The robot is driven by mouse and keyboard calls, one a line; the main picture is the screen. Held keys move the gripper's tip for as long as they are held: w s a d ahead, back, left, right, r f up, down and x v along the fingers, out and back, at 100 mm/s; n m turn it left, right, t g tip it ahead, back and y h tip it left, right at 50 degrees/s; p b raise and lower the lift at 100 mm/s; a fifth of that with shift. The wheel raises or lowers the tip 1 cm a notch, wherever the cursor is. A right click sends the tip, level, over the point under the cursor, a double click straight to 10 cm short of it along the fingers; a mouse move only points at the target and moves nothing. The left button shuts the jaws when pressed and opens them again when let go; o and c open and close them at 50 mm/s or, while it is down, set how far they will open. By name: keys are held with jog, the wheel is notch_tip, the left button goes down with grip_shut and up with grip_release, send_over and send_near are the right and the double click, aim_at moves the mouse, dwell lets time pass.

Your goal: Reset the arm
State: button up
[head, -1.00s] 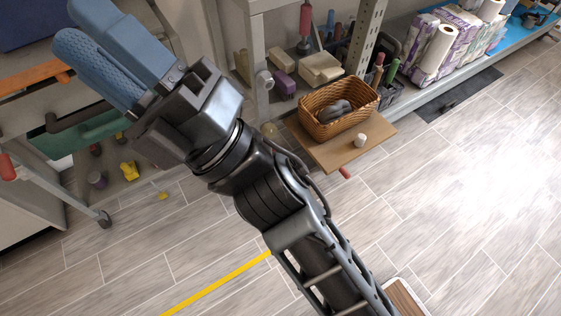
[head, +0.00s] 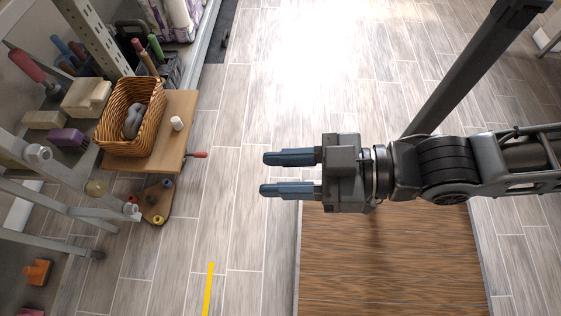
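My gripper (head: 262,174) is in the middle of the head view and points left over the floor. Its two blue fingers are parallel with a clear gap between them, and nothing is held. My arm reaches in from the right edge, over a brown wooden panel. The fingertips are apart from the rack and from everything on it.
At left, a wooden board (head: 178,148) holds a wicker basket (head: 131,116) with a grey item inside and a small white cylinder (head: 177,123). The floor (head: 260,90) between is clear.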

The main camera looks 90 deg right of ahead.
jog(key=shift+s+d+f+g, duration=0.15)
jog(key=shift+s+d+g, duration=0.15)
jog(key=shift+s+d, duration=0.25)
jog(key=shift+s+a, duration=0.1)
notch_tip(320, 180, up, 5)
jog(key=p, duration=0.4)
jog(key=shift+f+p, duration=0.15)
jog(key=shift+p, duration=0.2)
